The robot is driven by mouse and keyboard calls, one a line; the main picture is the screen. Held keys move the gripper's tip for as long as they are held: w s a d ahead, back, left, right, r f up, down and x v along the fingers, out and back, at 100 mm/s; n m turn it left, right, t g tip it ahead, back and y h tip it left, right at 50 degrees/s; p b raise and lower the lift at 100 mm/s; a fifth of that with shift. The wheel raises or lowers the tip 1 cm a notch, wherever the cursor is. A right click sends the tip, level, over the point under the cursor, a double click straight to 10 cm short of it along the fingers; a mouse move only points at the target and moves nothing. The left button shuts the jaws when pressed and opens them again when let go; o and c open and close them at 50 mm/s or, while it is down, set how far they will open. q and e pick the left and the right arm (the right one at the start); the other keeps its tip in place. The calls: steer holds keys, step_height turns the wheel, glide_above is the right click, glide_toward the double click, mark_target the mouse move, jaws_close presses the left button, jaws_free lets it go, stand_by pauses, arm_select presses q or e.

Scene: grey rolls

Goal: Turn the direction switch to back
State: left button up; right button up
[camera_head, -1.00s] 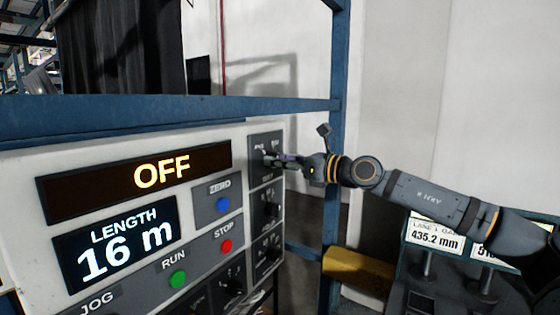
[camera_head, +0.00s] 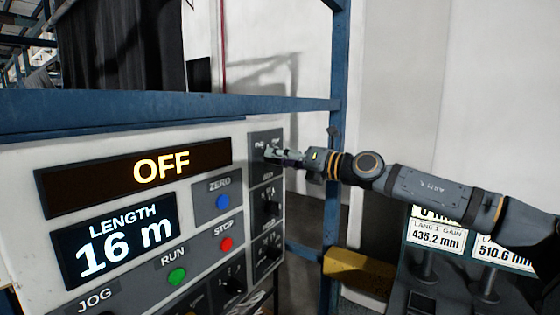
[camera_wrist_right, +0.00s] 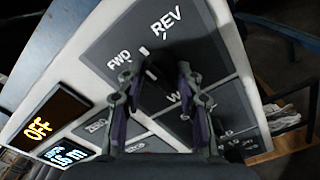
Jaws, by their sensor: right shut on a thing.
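The direction switch is a dark knob (camera_wrist_right: 157,92) on a grey plate marked FWD and REV, in the right wrist view. My right gripper (camera_wrist_right: 155,76) is shut on this knob, with one finger on each side of it. In the head view my right gripper (camera_head: 273,153) reaches in from the right to the upper switch plate (camera_head: 262,137) at the panel's right edge. My left gripper is not in view.
The white panel carries an OFF display (camera_head: 135,176), a length display (camera_head: 115,240) reading 16 m, a blue ZERO button (camera_head: 222,202), a red STOP button (camera_head: 226,244) and a green RUN button (camera_head: 177,276). More knobs (camera_head: 271,206) sit below the switch. A blue post (camera_head: 334,110) stands behind.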

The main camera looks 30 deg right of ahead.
steer(key=shift+r+m+b, duration=0.1)
steer(key=shift+m+b, duration=0.9)
steer(key=shift+m, duration=4.1)
steer(key=o, duration=1.2)
steer(key=shift+d, duration=0.1)
steer(key=shift+r, duration=0.1)
